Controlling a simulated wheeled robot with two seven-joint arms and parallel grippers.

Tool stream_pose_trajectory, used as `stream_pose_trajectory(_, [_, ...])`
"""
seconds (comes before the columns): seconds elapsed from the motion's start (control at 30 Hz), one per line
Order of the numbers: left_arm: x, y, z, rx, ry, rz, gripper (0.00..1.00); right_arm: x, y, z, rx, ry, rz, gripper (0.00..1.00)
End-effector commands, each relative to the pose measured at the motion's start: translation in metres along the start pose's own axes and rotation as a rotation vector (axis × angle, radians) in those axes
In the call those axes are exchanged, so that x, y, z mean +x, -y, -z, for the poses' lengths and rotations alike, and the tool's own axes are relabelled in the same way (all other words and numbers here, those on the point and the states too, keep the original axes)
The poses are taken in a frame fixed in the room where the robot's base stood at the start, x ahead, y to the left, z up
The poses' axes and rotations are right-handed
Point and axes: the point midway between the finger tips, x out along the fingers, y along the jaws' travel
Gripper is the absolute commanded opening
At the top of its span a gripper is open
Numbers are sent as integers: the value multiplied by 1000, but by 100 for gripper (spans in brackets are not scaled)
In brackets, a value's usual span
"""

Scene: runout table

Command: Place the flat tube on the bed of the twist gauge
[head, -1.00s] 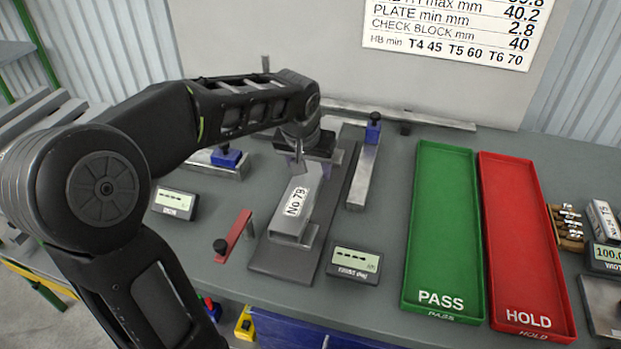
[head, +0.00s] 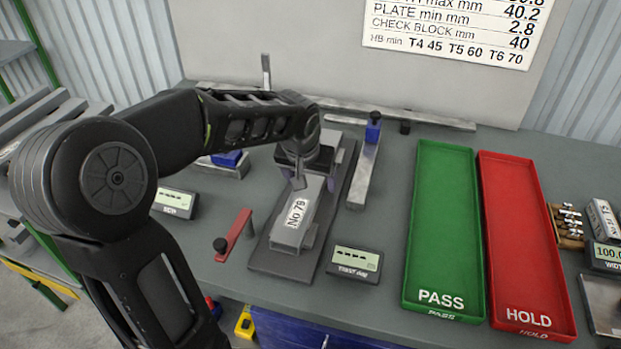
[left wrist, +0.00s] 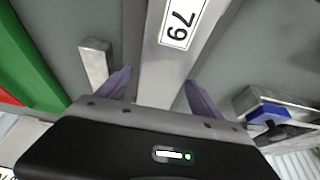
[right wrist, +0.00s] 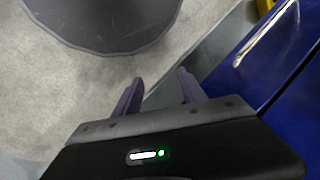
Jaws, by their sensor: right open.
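The flat tube (head: 291,235) is grey with a white "No 79" label. In the head view it lies lengthwise over the bed of the twist gauge (head: 273,261), a dark grey plate. Whether its whole underside touches the bed is hard to see. My left gripper (head: 303,183) is low at the tube's far end. The left wrist view shows its fingers (left wrist: 158,80) apart on either side of the tube (left wrist: 166,65), with a gap at the left finger. My right gripper (right wrist: 159,78) is open and empty, away from the gauge and over the floor beside a blue cabinet.
A small display (head: 354,264) stands right of the gauge, a red bar with a black knob (head: 233,235) left of it. A metal block with a blue clamp (head: 365,172) is close on the right. The green PASS tray (head: 444,230) and red HOLD tray (head: 523,240) are empty.

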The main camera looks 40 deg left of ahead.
Motion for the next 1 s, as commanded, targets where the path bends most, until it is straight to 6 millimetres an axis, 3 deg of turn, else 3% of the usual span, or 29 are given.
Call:
stream_pose_trajectory(0.37, [-7, 0, 2, -1, -2, 1, 76, -3, 1, 0, 0, 0, 0, 48])
stream_pose_trajectory(0.57, [-38, 0, 2, 0, -5, 0, 76, -1, 0, 0, 0, 0, 0, 48])
stream_pose_trajectory(0.8, [-88, 0, 2, -1, -6, 0, 76, 1, 0, 0, 0, 0, 0, 48])
stream_pose_trajectory(1.0, [-116, 0, 2, 0, -2, -1, 76, 1, 0, 0, 0, 0, 0, 48])
